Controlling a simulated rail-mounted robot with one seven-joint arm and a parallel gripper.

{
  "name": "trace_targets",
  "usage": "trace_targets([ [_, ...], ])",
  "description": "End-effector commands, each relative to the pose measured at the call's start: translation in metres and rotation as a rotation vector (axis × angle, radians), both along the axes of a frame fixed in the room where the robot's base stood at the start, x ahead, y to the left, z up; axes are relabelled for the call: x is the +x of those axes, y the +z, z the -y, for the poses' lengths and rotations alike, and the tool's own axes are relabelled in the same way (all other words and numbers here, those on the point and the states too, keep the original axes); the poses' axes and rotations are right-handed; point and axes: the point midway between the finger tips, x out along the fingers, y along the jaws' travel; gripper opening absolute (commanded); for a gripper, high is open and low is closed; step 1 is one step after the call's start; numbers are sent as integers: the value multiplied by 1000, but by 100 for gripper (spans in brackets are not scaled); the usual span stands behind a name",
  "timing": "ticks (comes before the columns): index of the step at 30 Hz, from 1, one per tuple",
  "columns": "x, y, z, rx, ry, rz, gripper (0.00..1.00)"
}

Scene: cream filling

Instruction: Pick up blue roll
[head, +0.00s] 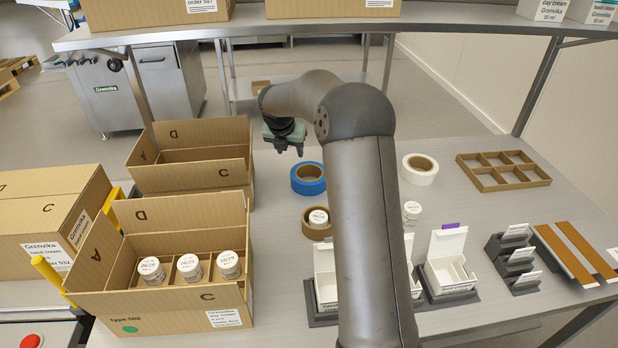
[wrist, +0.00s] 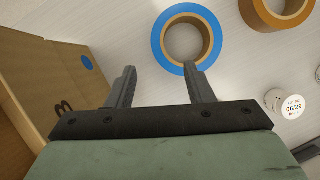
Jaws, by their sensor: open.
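The blue roll (head: 308,186) is a ring of blue tape with a brown core, lying flat on the table right of the rear open carton. In the wrist view the blue roll (wrist: 158,38) lies ahead of the fingers, nearer the right one. My gripper (head: 285,149) is above the table, up and left of the roll in the head view. In the wrist view my gripper (wrist: 160,80) is open, with nothing between its fingers. The right fingertip overlaps the roll's near edge in the picture; I cannot tell the height gap.
An open carton (head: 191,182) stands left of the roll. A brown roll (head: 308,229) with a jar (head: 318,217) by it is in front. A white roll (head: 420,155) and a cardboard divider (head: 467,174) lie right. A carton holding jars (head: 130,299) is front left.

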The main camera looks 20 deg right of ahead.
Motion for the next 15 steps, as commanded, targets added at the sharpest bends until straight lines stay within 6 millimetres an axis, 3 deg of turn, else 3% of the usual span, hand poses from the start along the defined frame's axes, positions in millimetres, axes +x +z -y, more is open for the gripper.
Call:
trace_targets([
  [8,17,-54,15,2,-2,-2,47],
  [15,25,-72,20,1,-2,1,47],
])
